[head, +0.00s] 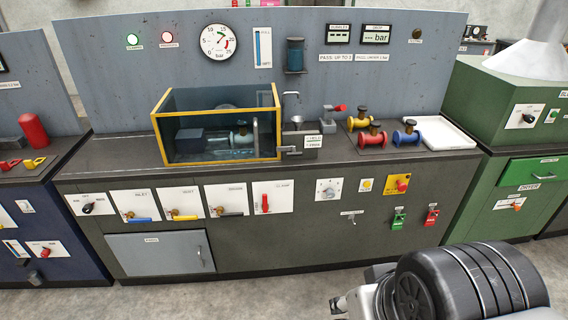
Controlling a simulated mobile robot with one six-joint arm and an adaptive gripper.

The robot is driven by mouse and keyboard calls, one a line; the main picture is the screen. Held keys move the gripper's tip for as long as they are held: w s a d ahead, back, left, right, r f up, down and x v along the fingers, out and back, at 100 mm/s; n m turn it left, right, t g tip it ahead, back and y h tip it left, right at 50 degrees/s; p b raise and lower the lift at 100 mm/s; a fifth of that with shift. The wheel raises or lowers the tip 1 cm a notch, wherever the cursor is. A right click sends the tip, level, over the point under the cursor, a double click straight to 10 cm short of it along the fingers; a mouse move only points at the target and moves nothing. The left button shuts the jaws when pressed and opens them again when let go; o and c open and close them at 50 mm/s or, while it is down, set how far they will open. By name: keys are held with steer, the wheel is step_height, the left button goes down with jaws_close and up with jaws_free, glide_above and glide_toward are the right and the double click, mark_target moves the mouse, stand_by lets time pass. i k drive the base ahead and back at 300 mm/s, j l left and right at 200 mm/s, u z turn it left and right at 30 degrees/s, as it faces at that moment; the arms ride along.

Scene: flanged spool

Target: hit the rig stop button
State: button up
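A red button on a yellow plate (402,184) is on the right part of the grey bench's front panel, in the head view; its label is too small to read. A green switch (398,218) and a red switch (432,216) sit below it, and I cannot tell from their labels which one is the rig stop. Part of my own arm fills the lower right corner, in front of and below these controls. My gripper's fingers do not show. Nothing is seen touching the buttons.
The bench top carries a yellow-framed clear guard box (217,123), coloured flanged spools (372,136) and a white tray (440,133). A row of valve levers (182,215) and a selector knob (328,190) share the front panel. A green cabinet (520,172) stands right. Floor in front is clear.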

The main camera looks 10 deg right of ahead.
mark_target(402, 186)
steer(key=i+l+z, duration=0.1)
steer(key=z, duration=0.5)
steer(key=i+z, duration=0.2)
steer(key=i, duration=0.35)
steer(key=i+j+z, duration=0.2)
steer(key=i, duration=0.35)
steer(key=i+z, duration=0.2)
steer(key=i, duration=0.35)
